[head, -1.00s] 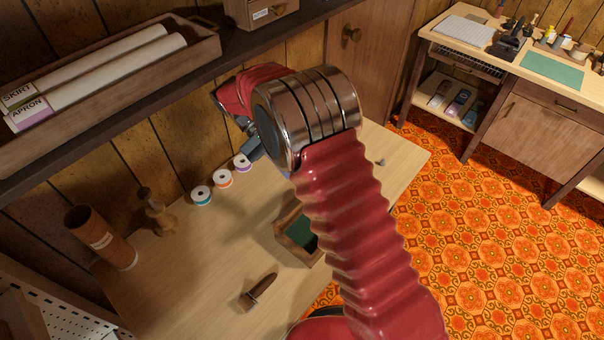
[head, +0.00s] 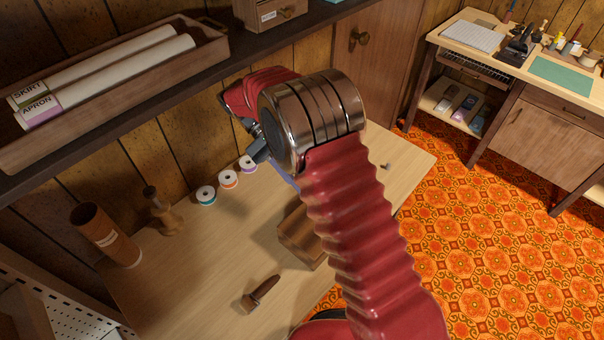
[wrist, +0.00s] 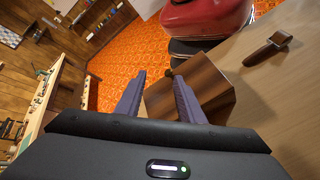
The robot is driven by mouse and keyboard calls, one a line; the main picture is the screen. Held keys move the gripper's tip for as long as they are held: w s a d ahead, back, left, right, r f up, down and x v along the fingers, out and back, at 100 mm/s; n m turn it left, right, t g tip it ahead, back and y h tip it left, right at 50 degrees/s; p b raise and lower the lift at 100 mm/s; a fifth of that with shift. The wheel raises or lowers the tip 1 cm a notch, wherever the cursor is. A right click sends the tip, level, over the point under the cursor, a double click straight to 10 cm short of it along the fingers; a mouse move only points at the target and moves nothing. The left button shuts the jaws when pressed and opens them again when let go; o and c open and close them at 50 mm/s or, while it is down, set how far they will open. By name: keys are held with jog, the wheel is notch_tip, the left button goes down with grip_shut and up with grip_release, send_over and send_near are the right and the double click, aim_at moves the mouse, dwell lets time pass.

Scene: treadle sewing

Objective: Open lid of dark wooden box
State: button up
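The dark wooden box (head: 303,238) stands on the pale tabletop, partly hidden behind my red arm in the head view. Its top shows as plain wood, with no green interior visible, so the lid looks down. In the wrist view the box (wrist: 205,88) lies just beyond and between my fingers. My gripper (wrist: 159,76) has its two purple-blue fingers apart with nothing seen held between them. Whether a finger touches the box, I cannot tell. In the head view my arm hides most of the gripper.
A brown-handled tool (head: 261,294) lies in front of the box. Thread spools (head: 228,179), a turned wooden stand (head: 161,210) and a brown cylinder (head: 107,236) stand towards the wall. A shelf with a tray of rolls (head: 115,92) overhangs the table's back. The front left tabletop is clear.

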dwell(0.3)
jog(key=f, duration=0.2)
jog(key=f+n+t+y, duration=0.1)
jog(key=f+n, duration=0.1)
jog(key=f, duration=0.1)
jog(key=shift+s+a+f, duration=0.15)
jog(key=shift+s+f, duration=0.1)
jog(key=shift+f, duration=0.1)
jog(key=shift+s+d+f+n+t+y, duration=0.2)
jog(key=shift+s+n+t+y, duration=0.15)
jog(key=shift+t+y, duration=0.2)
jog(key=shift+s+d+r+y, duration=0.3)
jog(key=shift+s+y, duration=0.05)
jog(key=shift+y, duration=0.2)
jog(key=shift+s+d+r+t+y, duration=0.3)
jog(key=shift+d+r+t+y, duration=0.15)
jog(key=shift+r, duration=0.2)
jog(key=shift+s+d+r+t+y, duration=0.35)
jog(key=shift+d+r+y, duration=0.15)
jog(key=shift+r, duration=0.15)
jog(key=shift+s+d+r+t+y, duration=0.35)
jog(key=shift+d+r+y, duration=0.15)
jog(key=shift+r, duration=0.15)
jog(key=s+d+r+m+t+y, duration=0.3)
jog(key=s+d+r+t, duration=0.6)
jog(key=s+d+r, duration=0.3)
notch_tip(320, 180, up, 4)
jog(key=shift+d+f+m, duration=0.2)
jog(key=shift+d+m, duration=0.15)
jog(key=shift+d, duration=0.6)
